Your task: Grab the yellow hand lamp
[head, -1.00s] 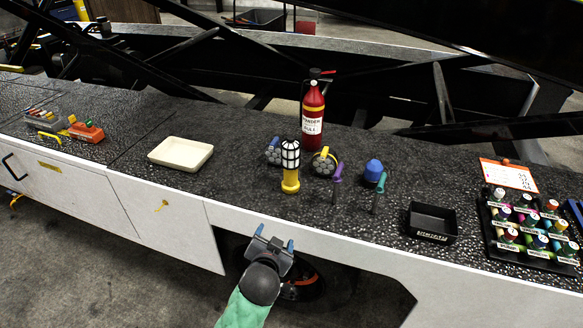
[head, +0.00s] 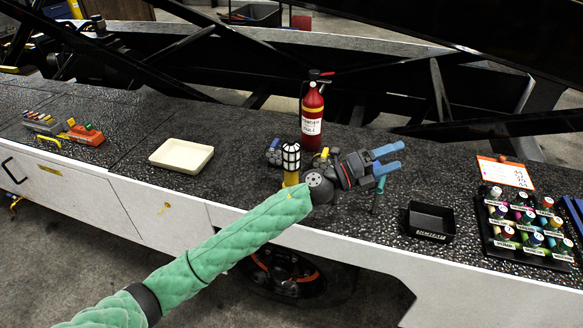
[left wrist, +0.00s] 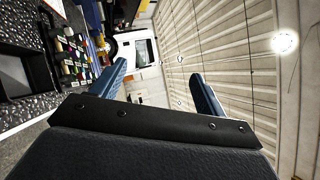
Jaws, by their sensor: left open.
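The yellow hand lamp (head: 291,158) stands upright on the dark speckled deck, with a black-and-white caged head and a yellow handle. Its lower part is partly hidden behind my left arm. My left gripper (head: 394,158) is to the right of the lamp, above the deck, with its blue fingers pointing right. It is open and nothing shows between the fingers. In the left wrist view the open fingers (left wrist: 160,88) point away toward a wall and a white vehicle, and the lamp is not visible there. My right gripper is not in view.
A red fire extinguisher (head: 313,115) stands behind the lamp. A cream tray (head: 181,167) lies to the left. A black bin (head: 430,236) and a rack of bottles (head: 500,256) are to the right. The deck between tray and lamp is clear.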

